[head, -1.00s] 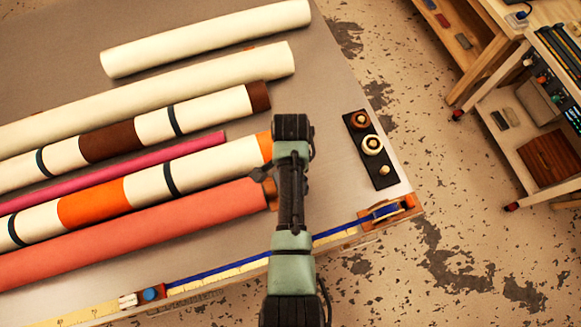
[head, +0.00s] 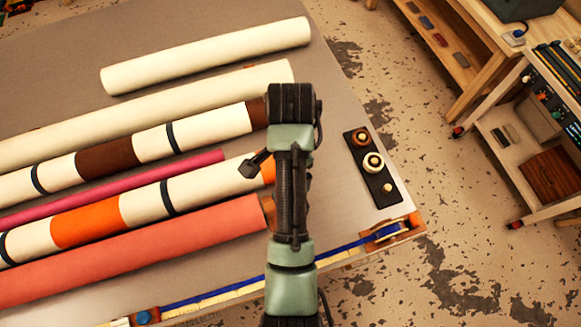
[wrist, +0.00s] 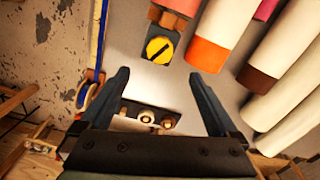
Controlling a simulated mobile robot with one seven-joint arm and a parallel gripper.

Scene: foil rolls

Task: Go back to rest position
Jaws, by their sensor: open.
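My gripper (wrist: 162,88) shows in the wrist view with its two dark fingers spread apart and nothing between them. In the head view my arm reaches over the table's right part, and one dark fingertip shows left of the wrist, above the orange-ended roll; the rest of the gripper is hidden. Several rolls lie on the table: a cream roll (head: 205,55), a brown-banded roll (head: 105,157), a pink roll (head: 110,180), an orange-banded roll (head: 85,227) and a coral roll (head: 130,250). The wrist view shows roll ends at the right.
A black strip with round knobs (head: 372,168) lies near the table's right edge. A blue strap and ruler (head: 345,248) run along the front edge. Wooden shelving (head: 470,75) stands right, across open floor.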

